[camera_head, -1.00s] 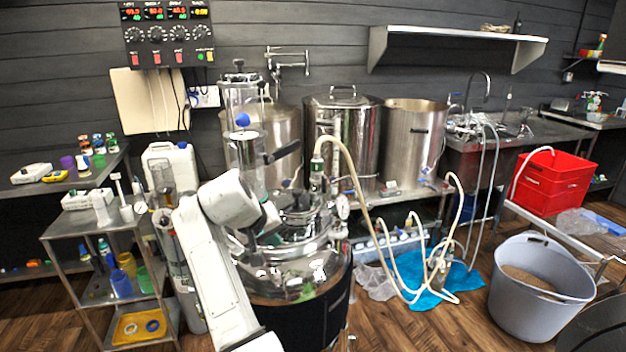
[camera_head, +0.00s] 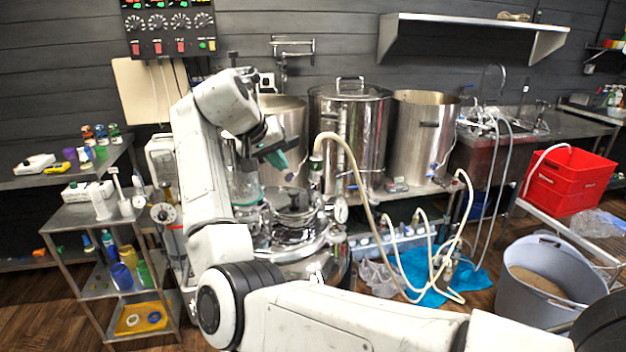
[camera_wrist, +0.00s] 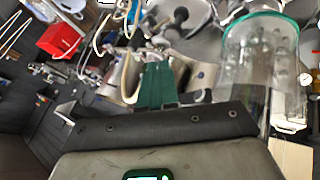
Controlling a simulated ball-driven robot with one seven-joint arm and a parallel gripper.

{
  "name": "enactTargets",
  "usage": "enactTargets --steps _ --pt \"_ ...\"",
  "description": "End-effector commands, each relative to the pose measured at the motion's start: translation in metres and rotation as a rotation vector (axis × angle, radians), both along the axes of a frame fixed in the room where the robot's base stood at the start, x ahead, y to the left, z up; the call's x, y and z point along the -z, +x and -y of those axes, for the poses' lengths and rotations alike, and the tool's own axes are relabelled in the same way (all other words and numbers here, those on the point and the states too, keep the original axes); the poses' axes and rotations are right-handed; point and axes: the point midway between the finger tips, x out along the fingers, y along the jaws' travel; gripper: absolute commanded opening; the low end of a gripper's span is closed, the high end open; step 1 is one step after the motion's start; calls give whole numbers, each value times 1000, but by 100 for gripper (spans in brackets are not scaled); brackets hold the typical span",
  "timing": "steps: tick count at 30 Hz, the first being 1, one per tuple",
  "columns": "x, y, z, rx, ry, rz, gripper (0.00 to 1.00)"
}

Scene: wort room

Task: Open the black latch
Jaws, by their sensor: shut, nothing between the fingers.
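A steel vessel (camera_head: 300,262) with a round lid and fittings stands in the middle, partly behind my arm. I cannot clearly pick out the black latch. Small dark knobs (camera_wrist: 181,15) show on metal fittings at the top of the wrist view, but I cannot tell whether they belong to it. My gripper (camera_head: 277,158) is above the vessel's lid, apart from it, with green fingertips. In the wrist view its green fingers (camera_wrist: 156,86) are together with nothing between them.
A glass cylinder (camera_wrist: 262,60) stands close to my gripper, at right in the wrist view. A beige hose (camera_head: 352,165) arches right of the vessel. Steel pots (camera_head: 345,125) stand behind. A steel shelf cart (camera_head: 75,217) is at left, a grey bucket (camera_head: 520,312) at right.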

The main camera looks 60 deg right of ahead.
Motion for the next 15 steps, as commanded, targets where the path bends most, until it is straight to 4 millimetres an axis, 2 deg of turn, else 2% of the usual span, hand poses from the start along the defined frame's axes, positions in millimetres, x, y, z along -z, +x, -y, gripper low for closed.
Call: enactTargets --steps 8,15 --pt "8 -1 6 0 -1 -1 0" --pt "41 -7 31 0 2 -3 0"
